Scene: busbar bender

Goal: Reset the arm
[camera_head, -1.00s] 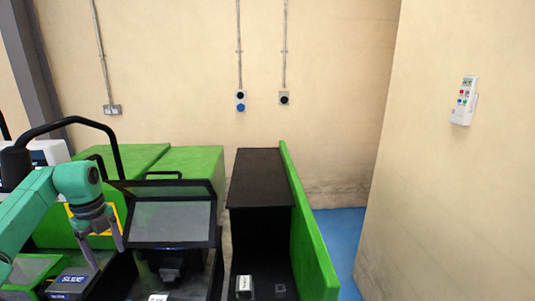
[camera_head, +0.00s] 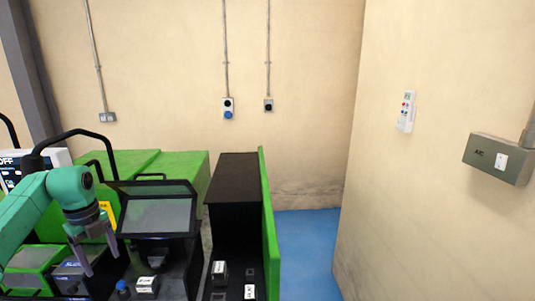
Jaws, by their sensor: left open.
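My left arm comes in from the left, green with a dark wrist. My left gripper (camera_head: 101,258) points downward with its two grey fingers apart and nothing between them. It hangs in front of the green and black machine (camera_head: 180,165), left of the tilted dark panel (camera_head: 158,214) and near a dark blue-grey box (camera_head: 70,270). In this view I cannot tell whether the fingers touch anything. My right gripper is not in view.
A black cabinet (camera_head: 236,180) with a green side panel (camera_head: 269,225) stands right of the machine. Small white-topped blocks (camera_head: 147,284) lie low in front. Blue floor (camera_head: 308,250) is clear at right. A remote (camera_head: 406,111) and an A/C box (camera_head: 498,158) are on the wall.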

